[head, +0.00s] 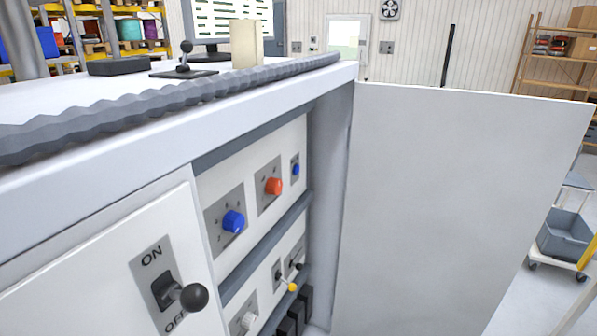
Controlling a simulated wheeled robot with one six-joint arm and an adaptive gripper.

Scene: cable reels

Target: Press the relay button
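No control here carries a readable relay label, so I cannot tell which one is the relay button. Inside the open cabinet (150,140), the upper panel has a large blue knob (233,221), an orange-red knob (273,186) and a small blue button or knob (296,169). The lower panel has a white knob (249,321), a yellow-tipped lever (291,287) and a black-tipped lever (299,266). Several black blocks sit below, partly cut off. My gripper is not in view.
An open white door (450,200) stands right of the panels. A front panel at left has an ON/OFF switch (163,289) and a black ball knob (195,297). A grey ridged hose (180,105) lies along the top edge. A cart with a grey bin (565,238) stands far right.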

